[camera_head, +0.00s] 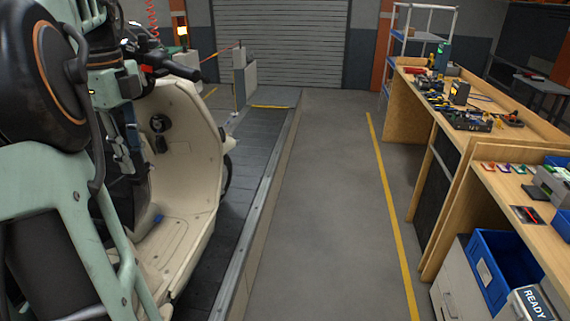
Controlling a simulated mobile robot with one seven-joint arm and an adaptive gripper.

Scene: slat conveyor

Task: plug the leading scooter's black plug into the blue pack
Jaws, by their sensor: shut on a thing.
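A cream scooter (188,140) stands on the slat conveyor (262,195) at the left, its handlebar (165,65) toward the back. My gripper (122,168) is at the left, over the scooter behind its front shield. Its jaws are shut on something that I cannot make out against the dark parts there. A small blue piece (158,218) shows low on the scooter's footboard, below and right of my gripper. I cannot tell whether it belongs to the blue pack. I cannot make out the black plug; my own arm hides much of the scooter.
A workbench (530,130) with tools runs along the right. A blue bin (497,265) stands below its near end. A yellow floor line (387,190) runs between bench and conveyor, and the grey aisle is clear. A rolling shutter (285,45) closes the back.

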